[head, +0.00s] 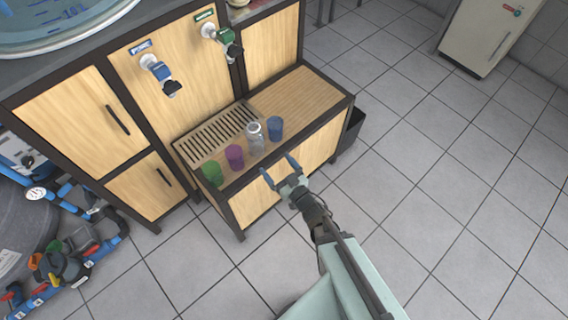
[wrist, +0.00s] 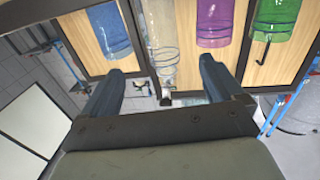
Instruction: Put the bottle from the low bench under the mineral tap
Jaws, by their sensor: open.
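The clear bottle (head: 255,139) stands upright on the low bench (head: 300,97), between a purple cup (head: 235,156) and a blue cup (head: 275,128). My gripper (head: 281,169) is open and empty in front of the bench's front edge, apart from the bottle. In the wrist view the bottle (wrist: 160,38) shows beyond and between my open fingers (wrist: 161,70), its top cut off by the frame. Two taps are on the wooden panel above: one with a green body (head: 225,36) and green label, one blue (head: 160,72) with a blue label. The label text is too small to read surely.
A green cup (head: 212,172) stands at the bench's left end. A slatted drain grate (head: 215,137) lies behind the cups. The bench's right part is bare. Pipes and valves (head: 65,265) are at the lower left; a dark bin (head: 351,128) stands right of the bench.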

